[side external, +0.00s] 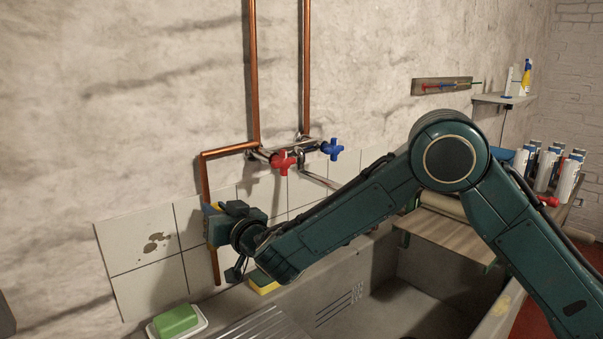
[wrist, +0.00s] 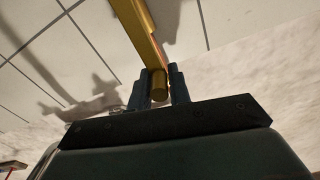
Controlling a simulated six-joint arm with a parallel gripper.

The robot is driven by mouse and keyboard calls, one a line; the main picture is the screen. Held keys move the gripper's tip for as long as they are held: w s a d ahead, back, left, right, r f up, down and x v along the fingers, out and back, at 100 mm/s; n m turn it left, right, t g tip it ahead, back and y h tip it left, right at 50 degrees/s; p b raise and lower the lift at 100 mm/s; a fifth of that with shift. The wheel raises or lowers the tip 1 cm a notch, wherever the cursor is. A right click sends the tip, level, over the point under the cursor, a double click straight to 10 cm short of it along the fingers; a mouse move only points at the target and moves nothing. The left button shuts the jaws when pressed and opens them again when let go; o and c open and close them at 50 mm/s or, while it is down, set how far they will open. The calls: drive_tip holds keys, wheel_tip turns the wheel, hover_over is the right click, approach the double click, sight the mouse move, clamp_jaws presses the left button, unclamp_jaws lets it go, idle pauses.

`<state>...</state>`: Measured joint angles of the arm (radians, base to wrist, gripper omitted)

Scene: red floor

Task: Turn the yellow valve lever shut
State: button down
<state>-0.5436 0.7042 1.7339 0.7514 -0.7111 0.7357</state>
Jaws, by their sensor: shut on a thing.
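In the wrist view the yellow valve lever (wrist: 138,30) comes down from the top edge, and its rounded end sits between my two dark fingers. My gripper (wrist: 159,78) is shut on this lever near its end. In the side view my gripper (side external: 221,217) is at the copper pipe, low on the tiled wall. It hides nearly all of the lever and the valve there; only a small yellowish patch shows beside the fingers. I cannot tell the lever's angle to the pipe from these views.
The copper pipe (side external: 206,178) runs down the wall. Red (side external: 284,162) and blue (side external: 333,149) tap handles are above right. Below are a stone sink (side external: 420,300), a sponge (side external: 263,283) and green soap (side external: 176,320) on a white dish. Several tubes (side external: 545,168) stand at the right.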

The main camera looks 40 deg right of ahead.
drive_tip(key=shift+a+n, duration=0.45)
drive_tip(key=shift+n, duration=0.05)
drive_tip(key=a+f+n, duration=0.7)
drive_tip(key=f+n, duration=0.1)
drive_tip(key=n, duration=0.9)
drive_tip(key=shift+f, duration=0.25)
drive_tip(key=shift+s, duration=0.1)
idle(0.4)
drive_tip(key=c, duration=1.4)
unclamp_jaws()
drive_tip(key=shift+o, duration=0.2)
drive_tip(key=shift+r, duration=0.1)
drive_tip(key=shift+r, duration=0.1)
